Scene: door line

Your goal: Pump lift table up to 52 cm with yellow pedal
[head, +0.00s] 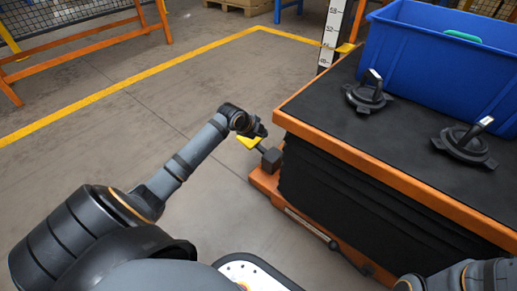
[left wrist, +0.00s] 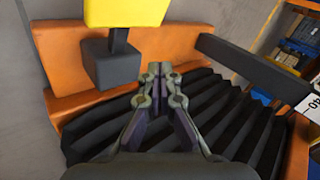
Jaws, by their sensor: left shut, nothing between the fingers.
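The lift table (head: 345,155) stands at the right in the head view, with an orange frame, dark top and black bellows. Its yellow pedal (head: 248,142) sticks out on a dark bar at the table's left end, low down. My left gripper (head: 260,131) is right by the pedal and partly above it in that view; contact cannot be told. In the left wrist view, the closed, empty fingers (left wrist: 160,70) point at the bellows (left wrist: 195,105), and the yellow pedal (left wrist: 125,12) is at the top, beyond a grey block (left wrist: 112,65). My right gripper is out of view.
A blue bin (head: 430,55) and two black clamp-like fixtures (head: 368,93) (head: 465,143) sit on the tabletop. A scale post (head: 333,35) behind has marks around 52, with a yellow pointer-like piece (head: 346,47) near it. Floor left is clear; an orange barrier (head: 80,50) stands beyond.

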